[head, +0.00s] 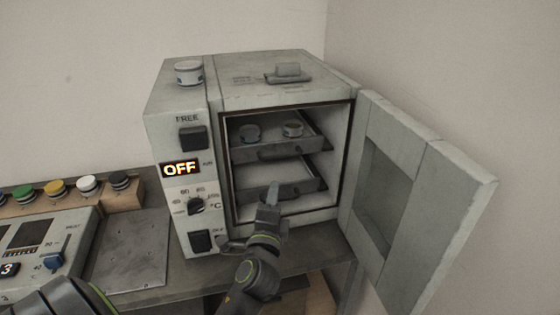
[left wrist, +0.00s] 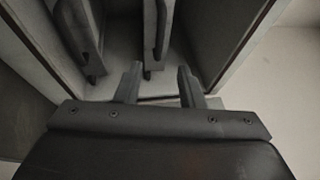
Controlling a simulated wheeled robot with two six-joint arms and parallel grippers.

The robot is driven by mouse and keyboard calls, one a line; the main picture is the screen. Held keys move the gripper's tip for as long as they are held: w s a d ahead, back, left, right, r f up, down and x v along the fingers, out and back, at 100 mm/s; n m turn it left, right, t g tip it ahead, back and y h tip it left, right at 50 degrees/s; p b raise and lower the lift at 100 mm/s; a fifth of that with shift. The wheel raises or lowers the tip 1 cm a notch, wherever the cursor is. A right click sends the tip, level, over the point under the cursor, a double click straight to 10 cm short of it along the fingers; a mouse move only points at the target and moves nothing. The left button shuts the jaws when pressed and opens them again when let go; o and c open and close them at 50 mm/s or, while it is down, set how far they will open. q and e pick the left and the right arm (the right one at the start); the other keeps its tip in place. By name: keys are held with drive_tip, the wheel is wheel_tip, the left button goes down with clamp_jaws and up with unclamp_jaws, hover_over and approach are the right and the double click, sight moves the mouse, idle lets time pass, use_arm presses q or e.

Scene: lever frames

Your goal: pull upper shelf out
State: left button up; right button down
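The upper shelf (head: 275,138) is a grey tray inside the open oven, with two small round pieces on it and a dark handle (head: 280,153) on its front. The lower shelf (head: 290,184) sits below it and looks empty. My left gripper (head: 272,192) is at the oven opening, in front of the lower shelf and below the upper one. The left wrist view is turned sideways; there the open fingers (left wrist: 158,84) point at the lower shelf's handle (left wrist: 153,68), and the upper shelf's handle (left wrist: 93,68) is to their left. I cannot tell whether anything touches. My right gripper is not in view.
The oven door (head: 430,195) stands wide open to the right. The oven's control side (head: 190,200) has an OFF display, a dial and buttons. A control panel (head: 45,245) and several coloured knobs are at the left. A loose-looking part (head: 288,72) sits on the oven top.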

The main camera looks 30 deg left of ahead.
use_arm(q)
drive_tip(key=p+x, duration=0.2)
drive_tip(key=x, duration=1)
clamp_jaws()
